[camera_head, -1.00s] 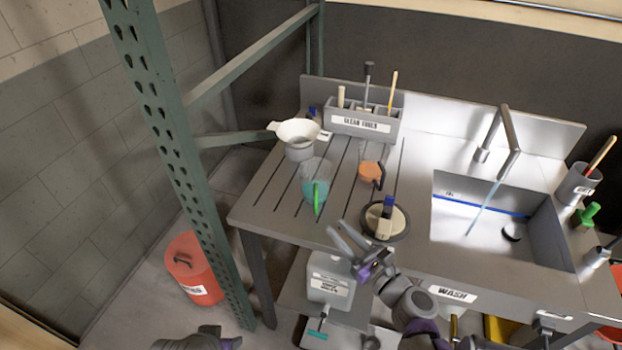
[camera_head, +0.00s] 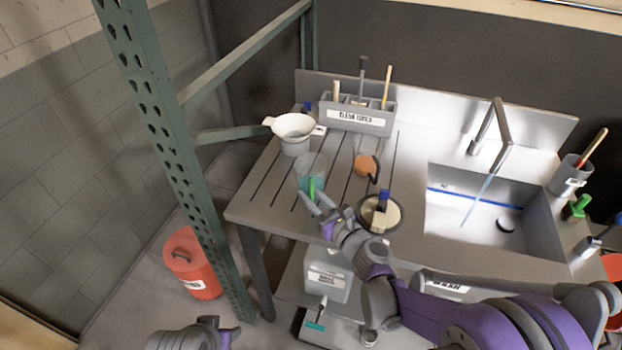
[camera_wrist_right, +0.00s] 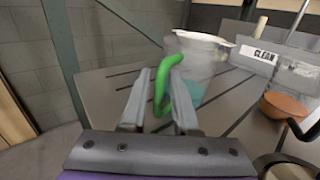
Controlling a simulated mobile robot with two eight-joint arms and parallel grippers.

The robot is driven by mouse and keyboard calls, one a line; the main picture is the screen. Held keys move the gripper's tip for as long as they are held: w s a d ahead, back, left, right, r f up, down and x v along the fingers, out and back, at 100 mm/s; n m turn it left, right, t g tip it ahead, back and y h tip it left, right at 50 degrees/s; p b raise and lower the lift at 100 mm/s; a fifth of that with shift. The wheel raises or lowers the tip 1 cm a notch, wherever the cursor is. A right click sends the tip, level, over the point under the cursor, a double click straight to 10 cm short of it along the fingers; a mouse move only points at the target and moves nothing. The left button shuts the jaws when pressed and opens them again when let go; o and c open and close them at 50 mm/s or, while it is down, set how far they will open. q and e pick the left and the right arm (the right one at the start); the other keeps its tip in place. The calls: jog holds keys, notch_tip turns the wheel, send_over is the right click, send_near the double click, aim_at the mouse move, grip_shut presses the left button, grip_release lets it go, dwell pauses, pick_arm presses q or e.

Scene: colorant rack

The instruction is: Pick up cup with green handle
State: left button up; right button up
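The clear cup (camera_head: 310,168) with teal contents stands on the slatted metal counter, and its green handle (camera_head: 312,187) faces the front edge. In the right wrist view the green handle (camera_wrist_right: 163,84) rises between the two fingers, with the clear cup (camera_wrist_right: 198,78) just beyond. My right gripper (camera_head: 316,206) is open at the handle, one finger on each side; the wrist view shows the right gripper (camera_wrist_right: 160,100) with gaps beside the handle. Only part of my left arm shows at the bottom of the head view; whether its gripper is open cannot be told.
A white funnel-topped container (camera_head: 294,130) stands behind the cup. An orange cup (camera_head: 367,165) and a round tin with a brush (camera_head: 380,214) are to its right. A green rack post (camera_head: 165,140) rises left of the counter. The tool caddy (camera_head: 357,118) is at the back.

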jog(key=shift+s, duration=0.1)
grip_shut()
dwell(1.3)
